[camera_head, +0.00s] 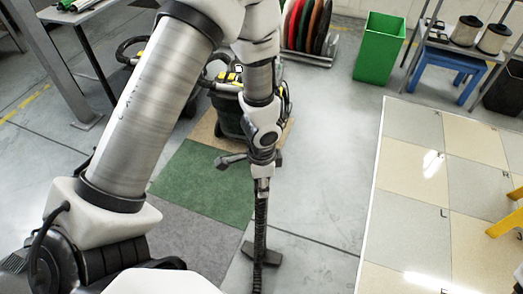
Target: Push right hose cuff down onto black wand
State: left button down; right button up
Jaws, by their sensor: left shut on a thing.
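My left gripper (262,170) hangs below its wrist near the middle of the head view, pointing down. It is shut on the top of a black ribbed hose (260,215), which runs straight down toward the bottom edge. The cuff and the black wand cannot be told apart clearly at this size; the gripper hides the upper end. A dark flat piece (272,256) lies on the floor beside the hose's lower part. A black and yellow vacuum machine (228,118) stands behind my arm, partly hidden. My right gripper is not in view.
A green mat (205,185) and a grey mat (183,245) lie left of the hose. A tiled platform (450,185) with a yellow object (506,218) is at right. A green bin (380,48), coloured pads (308,25) and blue stool (448,60) stand behind. Floor between hose and platform is clear.

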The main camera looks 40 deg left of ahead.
pick_arm(q)
jog(key=shift+f, duration=0.3)
dwell(0.5)
jog(key=c, duration=0.6)
grip_release()
jog(key=shift+o, duration=0.2)
jog(key=shift+r, duration=0.1)
notch_tip(320, 180, up, 12)
